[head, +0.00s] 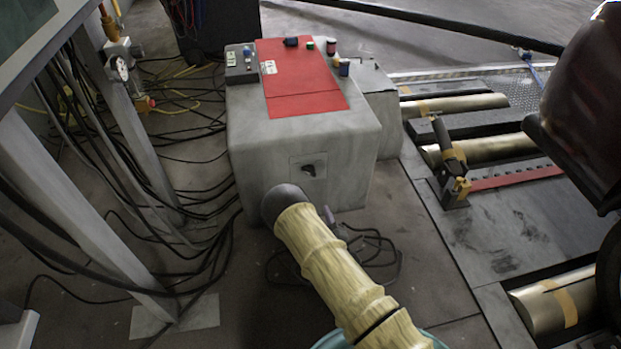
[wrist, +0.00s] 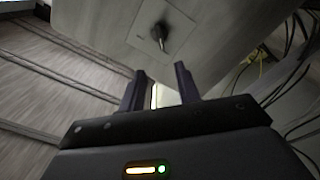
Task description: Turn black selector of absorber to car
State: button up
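The absorber (head: 245,135) is a grey box with a red top panel, standing on the floor in the middle of the head view. On its front face is a small plate with the black selector (head: 309,170), a short dark knob. In the wrist view the selector (wrist: 160,33) shows on its square plate, above and beyond my fingers. My gripper (wrist: 157,82) is open, its two dark fingers apart with nothing between them. It is short of the selector, not touching it. In the head view my arm's dark wrist end is just left of and below the selector; the fingers are mostly hidden.
Several black cables (head: 205,215) run over the floor at left beside a grey table leg (head: 120,120). More cable lies at the box's foot. At right are brass-coloured rollers (head: 465,103) and a dark red vehicle body (head: 583,95). Small items sit on the box top.

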aim_at(310, 174)
jog(key=b+x, duration=0.7)
jog(key=x, duration=1)
jog(key=shift+w+f+b, duration=0.1)
jog(key=shift+w+b, duration=0.15)
jog(key=shift+b, duration=0.05)
jog(key=shift+c, duration=0.2)
grip_shut()
